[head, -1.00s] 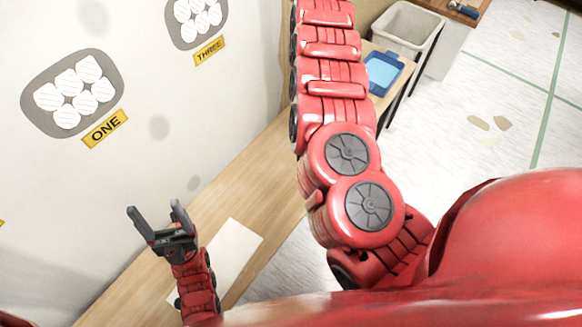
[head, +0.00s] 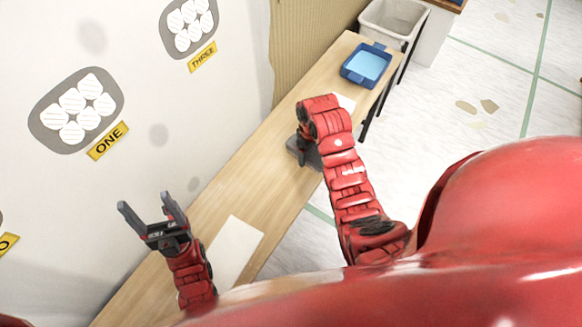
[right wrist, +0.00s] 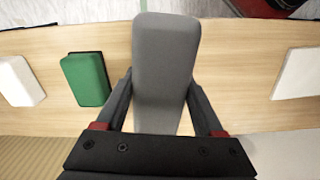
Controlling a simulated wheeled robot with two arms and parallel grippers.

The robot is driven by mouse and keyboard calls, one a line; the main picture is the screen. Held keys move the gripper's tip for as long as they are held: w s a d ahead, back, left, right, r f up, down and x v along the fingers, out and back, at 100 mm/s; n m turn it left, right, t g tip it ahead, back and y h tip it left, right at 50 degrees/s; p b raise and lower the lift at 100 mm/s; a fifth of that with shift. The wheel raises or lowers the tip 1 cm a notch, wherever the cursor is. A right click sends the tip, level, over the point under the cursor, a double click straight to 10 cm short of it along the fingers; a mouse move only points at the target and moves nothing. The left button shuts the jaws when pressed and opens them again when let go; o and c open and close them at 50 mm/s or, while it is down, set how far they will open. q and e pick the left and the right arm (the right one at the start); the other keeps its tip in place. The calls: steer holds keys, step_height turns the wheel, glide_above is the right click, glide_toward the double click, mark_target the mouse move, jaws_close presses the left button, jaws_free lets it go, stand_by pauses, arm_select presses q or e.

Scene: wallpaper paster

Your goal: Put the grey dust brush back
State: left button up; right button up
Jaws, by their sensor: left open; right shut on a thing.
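The grey dust brush (right wrist: 165,55) is between the fingers of my right gripper (right wrist: 160,92) in the right wrist view. The right gripper is shut on it. In the head view the brush (head: 298,153) shows as a dark grey shape under my right arm, at or just above the wooden table (head: 250,165); I cannot tell whether it touches. The arm hides most of the right gripper there. My left gripper (head: 146,205) is open and empty, left of the table's near part and in front of the wall.
A green block (right wrist: 86,78) and a white block (right wrist: 18,80) lie left of the brush, another white piece (right wrist: 299,73) to the right. A blue tray (head: 345,76) sits at the table's far end, near a bin (head: 375,32). A white sheet (head: 236,250) lies nearer.

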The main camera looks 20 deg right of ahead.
steer(key=s+a+f, duration=0.2)
steer(key=s, duration=0.4)
steer(key=s+a+f+n+p, duration=0.1)
steer(key=s+a, duration=0.2)
steer(key=s, duration=0.4)
steer(key=shift+s+f, duration=0.2)
steer(key=shift+f, duration=0.2)
steer(key=w+b, duration=0.1)
steer(key=w, duration=0.2)
steer(key=w+f+b, duration=0.1)
steer(key=w+b, duration=0.1)
steer(key=w, duration=0.2)
steer(key=w+b, duration=0.2)
steer(key=w, duration=0.1)
steer(key=shift+w+f, duration=0.3)
steer(key=shift+f, duration=0.05)
steer(key=w, duration=0.2)
steer(key=shift+w+r, duration=0.25)
steer(key=shift+w, duration=0.15)
steer(key=shift+w+p, duration=0.45)
steer(key=shift+w, duration=0.7)
steer(key=shift+w+f, duration=0.2)
steer(key=shift+f, duration=0.15)
step_height(320, 180, down, 3)
steer(key=shift+r+p, duration=0.2)
steer(key=shift+p, duration=0.4)
